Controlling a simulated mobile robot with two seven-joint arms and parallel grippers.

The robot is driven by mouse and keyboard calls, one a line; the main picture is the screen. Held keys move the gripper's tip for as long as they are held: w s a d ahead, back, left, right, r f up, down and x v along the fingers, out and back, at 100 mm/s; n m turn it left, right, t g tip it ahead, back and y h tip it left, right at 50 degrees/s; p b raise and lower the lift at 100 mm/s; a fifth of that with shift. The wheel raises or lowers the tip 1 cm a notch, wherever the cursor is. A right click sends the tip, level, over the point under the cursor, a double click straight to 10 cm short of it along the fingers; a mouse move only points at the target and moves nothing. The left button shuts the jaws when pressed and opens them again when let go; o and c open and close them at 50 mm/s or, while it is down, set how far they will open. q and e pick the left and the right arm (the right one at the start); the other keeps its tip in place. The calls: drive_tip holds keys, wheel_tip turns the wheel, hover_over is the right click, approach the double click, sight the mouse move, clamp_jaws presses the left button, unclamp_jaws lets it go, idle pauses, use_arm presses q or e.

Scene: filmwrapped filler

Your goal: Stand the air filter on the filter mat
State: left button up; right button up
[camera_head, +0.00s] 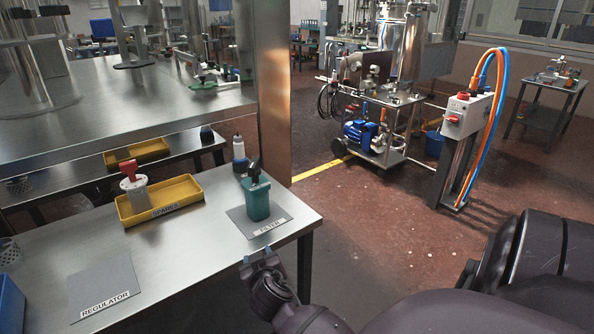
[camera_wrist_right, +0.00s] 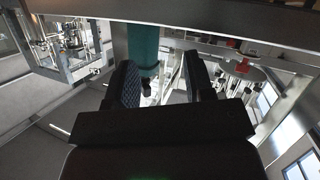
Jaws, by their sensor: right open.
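A teal, tapered body with a black top, which I take for the air filter (camera_head: 256,199), stands upright on the grey mat labelled FILTER (camera_head: 272,228). My right gripper (camera_head: 262,260) is open, in front of the table's near edge and apart from the filter. In the right wrist view, which looks upside down, the teal filter (camera_wrist_right: 143,45) shows beyond the open, empty fingers (camera_wrist_right: 162,72). The filter's underside is hidden. My left gripper is not in view.
A yellow tray labelled SPARES (camera_head: 182,207) holds a white part with a red knob (camera_head: 134,190). A grey REGULATOR mat (camera_head: 104,283) lies bare at the near left. A white bottle with a dark base (camera_head: 239,150) stands behind the filter. The table's middle is clear.

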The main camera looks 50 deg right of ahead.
drive_tip(key=s+a+f+n+y, duration=0.2)
drive_tip(key=s+a+f+y, duration=0.2)
drive_tip(key=s, duration=0.7)
drive_tip(key=s+a+f+n+g+y, duration=0.1)
drive_tip(key=s+a+f+n+y, duration=0.1)
drive_tip(key=s+a+f, duration=0.4)
drive_tip(key=s+y, duration=0.1)
drive_tip(key=s, duration=0.3)
drive_tip(key=shift+s+n+y, duration=0.35)
drive_tip(key=shift+n+y, duration=0.05)
drive_tip(key=shift+a, duration=0.1)
